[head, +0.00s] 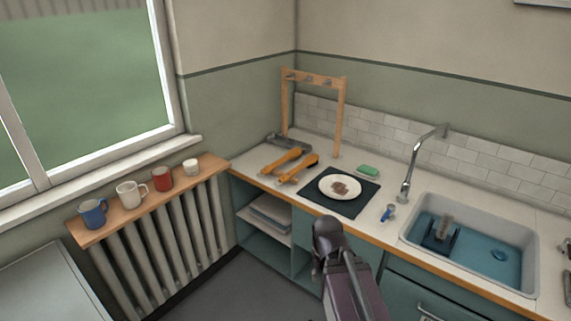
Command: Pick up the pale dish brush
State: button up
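I cannot make out a pale dish brush with certainty. A small blue and white object (388,212) lies on the counter between the black mat and the sink; it is too small to tell what it is. A grey object (446,225) stands in a dark holder in the sink, and its kind is unclear. My arm rises from the bottom middle, in front of the counter's edge. Its dark end with my gripper (326,232) is below and left of the small blue and white object, apart from it. The fingers cannot be made out.
A white plate (326,185) with brown food rests on a black mat (358,208). Orange-handled tools (286,160) lie left, near a wooden hook rack (341,120). A green sponge (368,170), tap (410,165) and sink (532,240) are right. Mugs (130,195) stand on a shelf.

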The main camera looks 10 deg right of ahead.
aim_at(294, 153)
jog(key=k, duration=0.65)
jog(key=u, duration=0.65)
jog(key=i, duration=1.85)
jog(key=z, duration=0.5)
jog(key=i, duration=0.65)
jog(key=z, duration=0.45)
